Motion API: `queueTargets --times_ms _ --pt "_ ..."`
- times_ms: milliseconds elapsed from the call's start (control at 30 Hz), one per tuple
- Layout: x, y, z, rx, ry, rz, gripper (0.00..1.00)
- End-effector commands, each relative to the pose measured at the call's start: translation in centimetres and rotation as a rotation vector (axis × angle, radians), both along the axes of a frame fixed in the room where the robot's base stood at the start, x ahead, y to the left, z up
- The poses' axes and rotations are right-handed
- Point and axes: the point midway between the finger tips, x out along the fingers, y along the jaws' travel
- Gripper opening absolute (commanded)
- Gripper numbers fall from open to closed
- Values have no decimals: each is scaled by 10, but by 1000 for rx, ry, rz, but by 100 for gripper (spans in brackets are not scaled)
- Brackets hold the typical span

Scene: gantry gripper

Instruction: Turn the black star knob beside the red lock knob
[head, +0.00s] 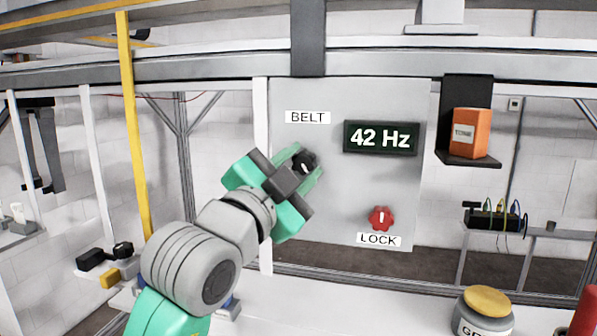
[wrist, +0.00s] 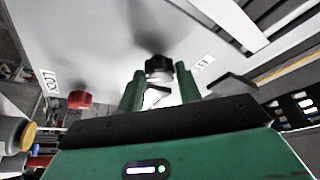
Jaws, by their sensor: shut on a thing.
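The black star knob (head: 304,161) sits on a grey panel (head: 340,190) below the BELT label. My gripper (head: 311,170) reaches it from the lower left and is shut on it, one green finger on each side. In the wrist view, the black knob (wrist: 158,66) shows between the tips of my gripper's fingers (wrist: 159,80). The red lock knob (head: 381,218) is on the same panel, lower right, above the LOCK label, and no finger touches it. It also shows at the left of the wrist view (wrist: 80,99).
A display (head: 381,138) on the panel reads 42 Hz. An orange box (head: 470,132) stands on a black bracket right of the panel. A jar with a yellow lid (head: 487,301) stands at the lower right. A yellow post (head: 132,130) rises left of my arm.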

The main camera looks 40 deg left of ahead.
Motion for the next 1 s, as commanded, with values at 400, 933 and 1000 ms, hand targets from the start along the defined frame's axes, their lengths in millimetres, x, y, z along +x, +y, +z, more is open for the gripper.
queueTargets --times_ms 400,933,1000 --pt "0 0 1 38 18 0 12" --pt "0 0 1 35 19 -1 56" --pt "-1 0 0 35 19 -1 56"
